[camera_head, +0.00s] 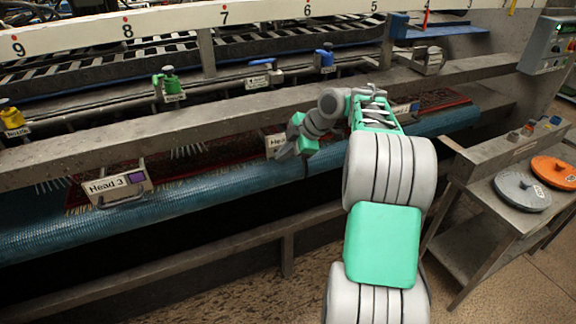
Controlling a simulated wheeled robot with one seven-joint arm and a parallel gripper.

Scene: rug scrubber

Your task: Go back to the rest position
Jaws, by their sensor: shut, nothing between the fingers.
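My arm, grey with green panels, reaches forward from the bottom of the head view toward the rug scrubber. My gripper (283,154) is at the end of the arm, bent to the left, in front of a block labelled "Hea", the rest of its label hidden. The fingers are small and dark here, and they hold nothing. I cannot tell whether the gripper touches the block. A block labelled "Head 3" (120,187) with a handle and a purple patch sits further left on the rug (215,150).
A blue ribbed roller (190,192) runs along the machine's front below a grey beam (60,163). Green (167,84), blue (325,58) and yellow (11,115) valves stand behind. At right, a metal cart (468,207) holds a grey disc (522,191) and an orange disc (555,172).

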